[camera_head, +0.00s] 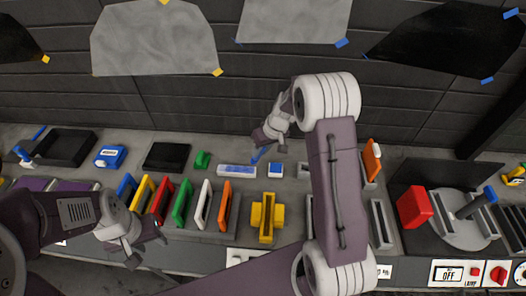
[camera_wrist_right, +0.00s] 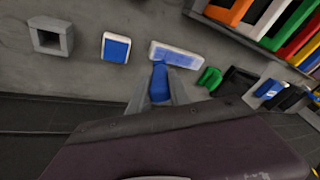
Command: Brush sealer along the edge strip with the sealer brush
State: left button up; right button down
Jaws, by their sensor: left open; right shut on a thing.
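The edge strip (camera_head: 237,171) is a white bar with a blue band, lying flat on the bench; it also shows in the right wrist view (camera_wrist_right: 185,56). My right gripper (camera_head: 266,146) is shut on the blue sealer brush (camera_wrist_right: 159,85). The brush (camera_head: 256,157) points down at the strip's right end in the head view. Its tip meets or overlaps the strip's edge in the right wrist view; I cannot tell whether it touches. My left gripper (camera_head: 140,246) is open and empty at the front left, well away from the strip.
A small white block with a blue top (camera_head: 275,170) sits just right of the strip. A green piece (camera_head: 203,159) and a black pad (camera_head: 166,157) lie to its left. A rack of coloured cards (camera_head: 182,203) stands in front. A yellow holder (camera_head: 267,219) is nearby.

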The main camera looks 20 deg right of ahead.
jog(key=shift+d+r+p, duration=0.2)
jog(key=shift+r+p, duration=0.75)
jog(key=shift+r, duration=0.65)
jog(key=shift+a, duration=0.1)
jog(key=shift+s, duration=0.1)
